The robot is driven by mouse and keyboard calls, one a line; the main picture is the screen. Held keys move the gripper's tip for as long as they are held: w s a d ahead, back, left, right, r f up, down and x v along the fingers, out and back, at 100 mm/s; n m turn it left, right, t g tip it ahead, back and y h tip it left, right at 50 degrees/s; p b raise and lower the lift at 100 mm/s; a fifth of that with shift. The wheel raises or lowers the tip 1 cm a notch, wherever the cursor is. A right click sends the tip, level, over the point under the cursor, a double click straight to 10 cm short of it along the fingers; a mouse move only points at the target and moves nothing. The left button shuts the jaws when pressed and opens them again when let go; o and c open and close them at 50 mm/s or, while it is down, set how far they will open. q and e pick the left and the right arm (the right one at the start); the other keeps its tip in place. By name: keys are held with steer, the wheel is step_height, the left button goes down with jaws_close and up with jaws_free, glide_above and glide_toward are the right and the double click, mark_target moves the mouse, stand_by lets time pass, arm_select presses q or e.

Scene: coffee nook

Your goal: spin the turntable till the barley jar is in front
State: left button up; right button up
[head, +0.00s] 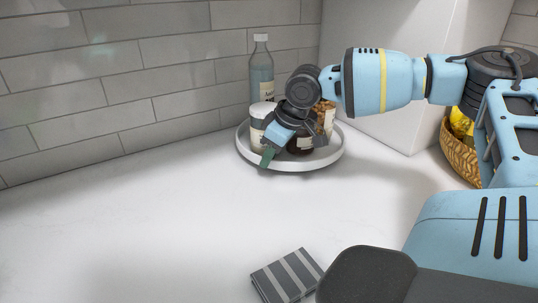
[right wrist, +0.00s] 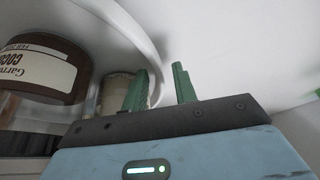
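The turntable (head: 312,165) is a round white tray with a raised rim, against the back wall; its rim (right wrist: 138,28) curves across the right wrist view. A cocoa jar (right wrist: 38,68) with a dark top shows there, its lettering upside down. Behind my right gripper (head: 268,156) stand a white-lidded jar (head: 258,122), a dark jar (head: 301,146) and a jar with brown contents (head: 326,114). No barley label is readable. My right gripper (right wrist: 161,86) is at the front-left rim, green fingers apart, the rim seeming to pass between them; contact is unclear. My left gripper is not in view.
A clear bottle (head: 261,73) stands at the turntable's back. A wicker basket (head: 459,157) with yellow fruit is at the right, partly behind my arm. A grey striped cloth (head: 287,275) lies at the front. The counter's left and middle are clear.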

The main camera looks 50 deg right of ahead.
steer(key=shift+w+f, duration=0.15)
steer(key=shift+f, duration=0.15)
jaws_close()
stand_by(0.4)
